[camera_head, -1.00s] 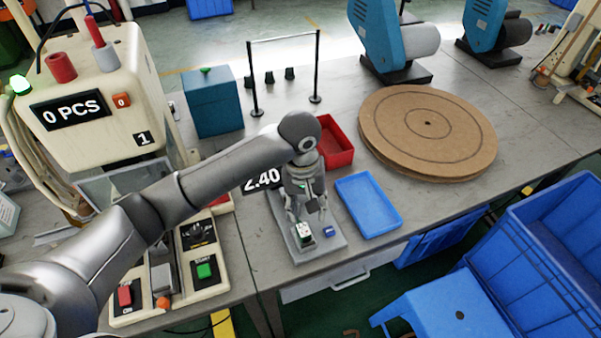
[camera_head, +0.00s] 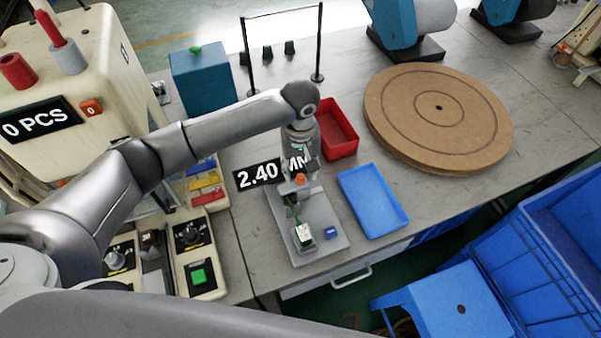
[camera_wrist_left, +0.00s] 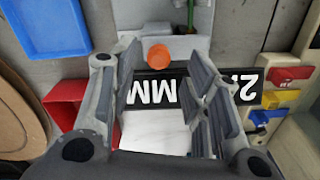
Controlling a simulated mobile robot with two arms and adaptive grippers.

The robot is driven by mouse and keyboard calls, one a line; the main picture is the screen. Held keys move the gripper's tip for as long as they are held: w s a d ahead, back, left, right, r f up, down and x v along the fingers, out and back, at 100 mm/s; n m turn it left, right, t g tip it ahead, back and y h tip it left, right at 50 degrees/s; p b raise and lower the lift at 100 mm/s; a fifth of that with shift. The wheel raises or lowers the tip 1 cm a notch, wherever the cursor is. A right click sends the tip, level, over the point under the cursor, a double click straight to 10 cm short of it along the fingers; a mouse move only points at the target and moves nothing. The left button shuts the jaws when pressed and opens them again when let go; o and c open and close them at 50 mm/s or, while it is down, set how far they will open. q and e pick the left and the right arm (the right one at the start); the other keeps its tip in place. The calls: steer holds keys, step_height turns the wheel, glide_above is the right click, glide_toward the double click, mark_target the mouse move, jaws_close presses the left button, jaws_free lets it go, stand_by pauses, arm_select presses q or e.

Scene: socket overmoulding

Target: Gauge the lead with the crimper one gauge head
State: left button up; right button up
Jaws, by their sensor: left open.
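The gauge head (camera_head: 327,227) is a grey stand on a flat base at the bench front, with a black "2.40 MM" display (camera_head: 257,174) behind it. An orange knob (camera_head: 300,179) shows on it, also in the left wrist view (camera_wrist_left: 158,55). A thin green lead (camera_head: 293,208) runs down the stand to a small white-and-green block (camera_head: 303,235). It also shows in the left wrist view (camera_wrist_left: 192,14). My left gripper (camera_head: 299,172) is open above the rear of the gauge, its fingers (camera_wrist_left: 162,62) on either side of the knob. Contact cannot be told. My right gripper is not in view.
A red bin (camera_head: 336,130) and a blue tray (camera_head: 373,200) stand right of the gauge. The crimper (camera_head: 75,80) reading "0 PCS" is at left. A round brown board (camera_head: 438,118) lies at right.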

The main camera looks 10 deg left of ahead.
mark_target(301, 176)
arm_select(q)
steer(key=f, duration=0.3)
steer(key=shift+w, duration=0.2)
steer(key=shift+f, duration=0.75)
steer(key=shift+c, duration=0.3)
steer(key=c, duration=0.5)
jaws_close()
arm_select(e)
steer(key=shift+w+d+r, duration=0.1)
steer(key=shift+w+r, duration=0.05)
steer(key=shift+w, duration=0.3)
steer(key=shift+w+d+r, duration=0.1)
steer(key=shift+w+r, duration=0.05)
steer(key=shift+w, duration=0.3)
